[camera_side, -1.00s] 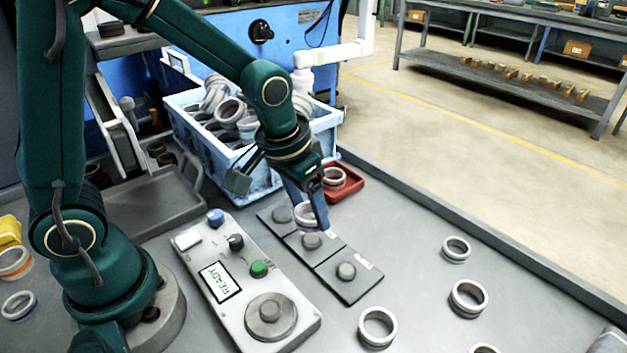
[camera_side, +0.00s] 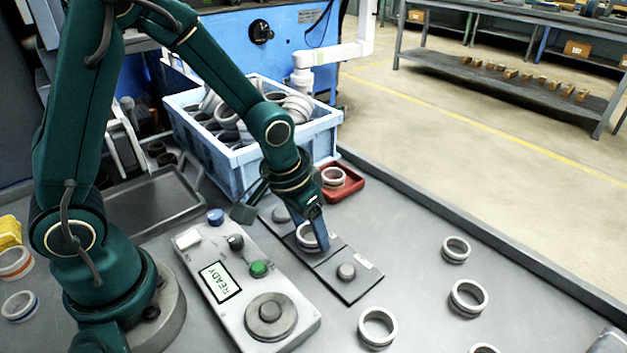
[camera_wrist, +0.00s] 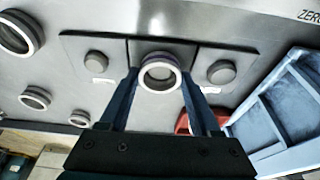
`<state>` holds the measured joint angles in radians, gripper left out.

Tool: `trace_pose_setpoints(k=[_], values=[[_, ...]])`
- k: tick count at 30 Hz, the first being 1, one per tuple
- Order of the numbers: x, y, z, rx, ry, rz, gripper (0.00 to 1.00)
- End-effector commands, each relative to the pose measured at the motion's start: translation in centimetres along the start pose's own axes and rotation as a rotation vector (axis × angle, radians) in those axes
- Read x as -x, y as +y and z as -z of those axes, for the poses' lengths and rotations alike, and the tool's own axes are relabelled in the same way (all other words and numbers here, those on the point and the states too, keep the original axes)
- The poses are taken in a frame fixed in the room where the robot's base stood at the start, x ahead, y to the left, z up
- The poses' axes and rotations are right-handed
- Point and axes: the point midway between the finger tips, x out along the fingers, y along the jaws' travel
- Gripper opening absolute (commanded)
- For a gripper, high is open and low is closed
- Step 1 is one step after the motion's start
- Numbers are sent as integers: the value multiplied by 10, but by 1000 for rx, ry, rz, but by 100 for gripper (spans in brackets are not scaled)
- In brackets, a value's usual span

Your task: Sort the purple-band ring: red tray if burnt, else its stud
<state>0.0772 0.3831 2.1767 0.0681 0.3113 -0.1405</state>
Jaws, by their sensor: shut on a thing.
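My gripper (camera_side: 313,236) points down at the middle of the three-stud plate and is shut on the purple-band ring (camera_side: 300,241). In the wrist view the ring (camera_wrist: 160,88) sits between the two fingertips, a pale ring with a dark purplish band. It is over the middle stud, which is hidden; I cannot tell whether the ring is around it or just above. The far stud (camera_side: 281,214) and near stud (camera_side: 346,272) are bare. The red tray (camera_side: 352,191) behind the plate holds a pale ring (camera_side: 333,176).
A control box (camera_side: 247,285) reading READY stands left of the plate. A blue crate (camera_side: 215,150) full of rings stands behind. Several loose rings, one here (camera_side: 468,297), lie at right. An empty grey tray (camera_side: 150,208) is at left.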

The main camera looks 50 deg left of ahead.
Motion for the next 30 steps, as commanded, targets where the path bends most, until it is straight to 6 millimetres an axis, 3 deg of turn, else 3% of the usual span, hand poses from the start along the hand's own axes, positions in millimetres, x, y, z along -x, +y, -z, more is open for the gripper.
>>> trace_pose_setpoints(k=[6, 7, 9, 20, 30], values=[[0, 0, 0, 0, 0, 0, 2], [0, 0, 0, 0, 0, 0, 76], [0, 0, 0, 0, 0, 0, 99], [3, 0, 0, 0, 0, 0, 99], [38, 0, 1, -1, 5, 0, 99]])
